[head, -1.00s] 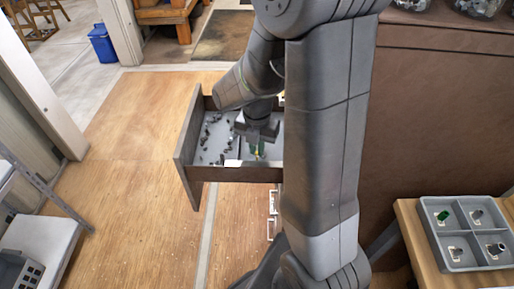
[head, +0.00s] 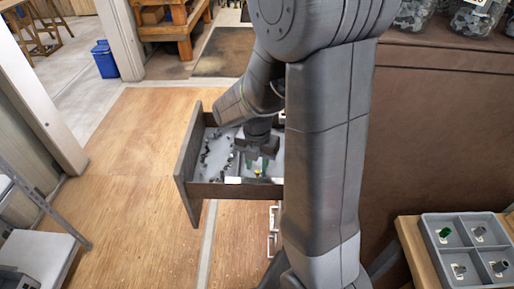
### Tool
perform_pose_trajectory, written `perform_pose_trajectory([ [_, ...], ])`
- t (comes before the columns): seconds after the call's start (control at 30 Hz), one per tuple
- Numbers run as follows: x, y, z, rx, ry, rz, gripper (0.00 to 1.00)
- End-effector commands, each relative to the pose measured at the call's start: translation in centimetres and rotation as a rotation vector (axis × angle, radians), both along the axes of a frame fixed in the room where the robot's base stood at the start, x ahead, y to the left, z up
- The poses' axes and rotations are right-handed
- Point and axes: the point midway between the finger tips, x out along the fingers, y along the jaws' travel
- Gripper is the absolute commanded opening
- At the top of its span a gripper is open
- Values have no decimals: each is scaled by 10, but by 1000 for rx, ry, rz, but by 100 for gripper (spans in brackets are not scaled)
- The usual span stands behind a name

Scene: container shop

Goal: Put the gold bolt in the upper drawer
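The upper drawer (head: 179,170) is pulled out from the brown cabinet. Small dark pieces lie in its left part, and a divider runs near its middle. My gripper (head: 257,166) points down inside the drawer's right part. A small gold spot, which looks like the gold bolt (head: 258,173), shows just below and between the fingertips, low in the drawer. It is too small to tell exactly how it lies. My arm hides the drawer's right end.
A grey divided tray (head: 432,246) with several small parts stands on a wooden table at the lower right. Clear jars (head: 411,15) stand on the brown cabinet (head: 440,120). White handles (head: 272,230) show below the drawer. The wooden floor (head: 120,200) at left is clear.

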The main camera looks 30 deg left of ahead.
Motion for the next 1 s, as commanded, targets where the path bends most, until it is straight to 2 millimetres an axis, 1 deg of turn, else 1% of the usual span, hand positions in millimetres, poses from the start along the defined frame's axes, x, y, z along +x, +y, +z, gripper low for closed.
perform_pose_trajectory([
  [0.3,1,1,67,6,-3,0,31],
  [0.4,0,1,86,5,-3,0,31],
  [0.5,0,1,100,4,-2,0,31],
  [0.6,0,0,108,1,-1,0,31],
  [0.7,0,0,112,1,-1,0,31],
  [1.0,0,0,112,-1,0,-1,31],
])
